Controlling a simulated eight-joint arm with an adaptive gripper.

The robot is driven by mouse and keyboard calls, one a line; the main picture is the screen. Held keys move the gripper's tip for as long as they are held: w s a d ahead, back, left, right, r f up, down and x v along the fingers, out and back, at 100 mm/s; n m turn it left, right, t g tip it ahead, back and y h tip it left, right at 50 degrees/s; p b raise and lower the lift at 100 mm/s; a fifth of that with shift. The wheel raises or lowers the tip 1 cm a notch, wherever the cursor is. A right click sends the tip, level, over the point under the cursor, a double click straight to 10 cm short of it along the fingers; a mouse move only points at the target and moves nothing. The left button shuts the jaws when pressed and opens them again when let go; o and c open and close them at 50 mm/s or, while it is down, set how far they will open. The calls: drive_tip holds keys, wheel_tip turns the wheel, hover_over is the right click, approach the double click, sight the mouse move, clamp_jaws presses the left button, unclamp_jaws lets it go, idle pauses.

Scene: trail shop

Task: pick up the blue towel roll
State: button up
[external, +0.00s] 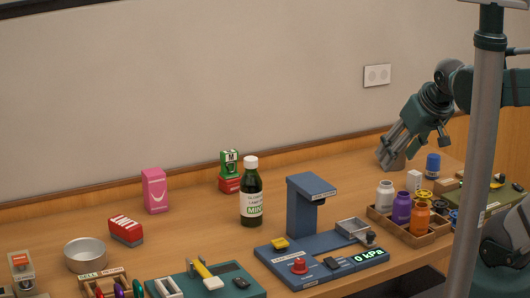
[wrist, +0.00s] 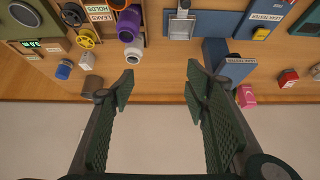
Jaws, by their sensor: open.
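A small blue cylinder with a pale lower band (external: 433,164), which looks like the blue towel roll, stands upright at the back right of the bench. It also shows in the wrist view (wrist: 63,71), at the upper left, outside the jaws. My gripper (external: 393,146) is open and points down over the back of the bench, left of the blue roll in the external view. In the wrist view the jaws (wrist: 160,82) are spread, with only bare bench and wall between them. The roll stands apart from both fingers.
A grey-brown cylinder (wrist: 92,86) stands close to one finger. A white box (external: 414,181) stands beside the blue roll. A wooden crate (external: 399,230) of bottles lies in front. A blue press stand (external: 312,205) and a dark bottle (external: 251,195) stand further left. The wall runs close behind.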

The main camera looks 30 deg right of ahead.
drive_tip(key=w+d+r+m+g+h+p, duration=0.1)
drive_tip(key=w+d+r+m+p, duration=0.15)
drive_tip(key=w+d, duration=0.55)
drive_tip(key=m+g+h+p, duration=0.2)
drive_tip(key=m+g+p, duration=0.1)
drive_tip(key=m+p, duration=0.4)
hover_over(434, 156)
drive_tip(key=s+a+b, duration=0.1)
drive_tip(key=s+a, duration=0.1)
wheel_tip(434, 156, down, 15)
drive_tip(key=shift+m, duration=0.35)
drive_tip(key=shift+x, duration=1.2)
drive_tip(key=shift+f, duration=0.1)
drive_tip(key=shift+x, duration=2.5)
